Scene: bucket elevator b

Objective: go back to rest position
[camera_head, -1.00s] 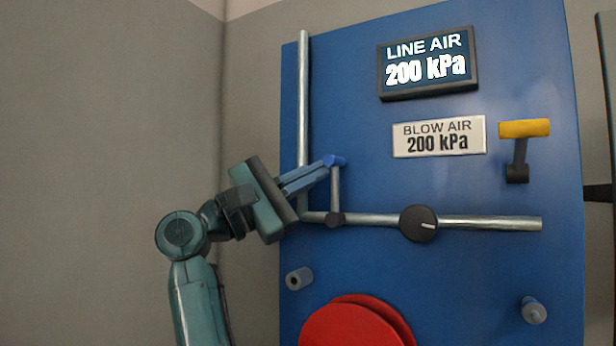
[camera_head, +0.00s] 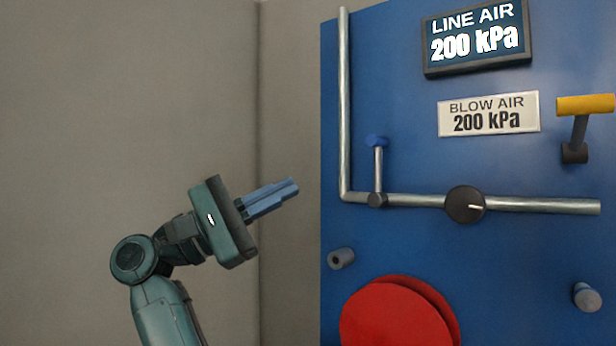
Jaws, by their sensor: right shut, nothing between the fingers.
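My right gripper (camera_head: 290,189) is left of the blue panel, shut and empty. Its fingers lie together and point right and slightly up, apart from the panel. My left gripper is not in view. The small lever (camera_head: 378,165) with a blue tip stands upright on the horizontal pipe, to the right of the gripper and clear of it.
The blue panel (camera_head: 400,245) carries a metal pipe (camera_head: 345,110), a black knob (camera_head: 465,204), a yellow-handled lever (camera_head: 585,105), a red disc (camera_head: 395,315) and stubs. The displays (camera_head: 477,38) and (camera_head: 489,113) read 200 kPa. Grey wall (camera_head: 130,110) lies open at left.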

